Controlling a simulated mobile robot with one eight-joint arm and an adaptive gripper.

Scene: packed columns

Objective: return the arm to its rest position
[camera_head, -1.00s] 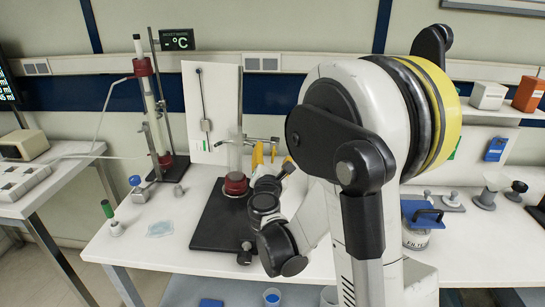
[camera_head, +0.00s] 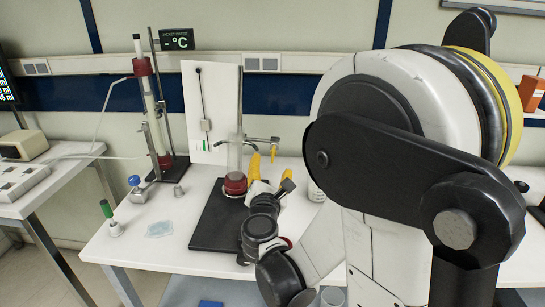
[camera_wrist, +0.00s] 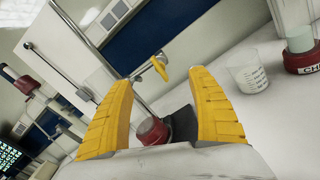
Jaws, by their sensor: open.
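My gripper (camera_head: 270,172) is in the middle of the head view, above the white bench, with its two yellow fingers apart. In the wrist view, the yellow fingers (camera_wrist: 160,80) are spread with nothing held between them. My arm's large white and black links fill the right of the head view and hide much of the bench. A glass column with a dark red base (camera_head: 235,184) stands just left of my gripper. The red base also shows low between the fingers in the wrist view (camera_wrist: 152,131). A yellow clamp knob (camera_head: 273,154) is behind the gripper, apart from it.
A tall column on a stand (camera_head: 152,105) is at the back left. A blue-capped bottle (camera_head: 135,185) and a green-capped vial (camera_head: 108,212) stand at the left. A beaker (camera_wrist: 247,77) is right of the fingers.

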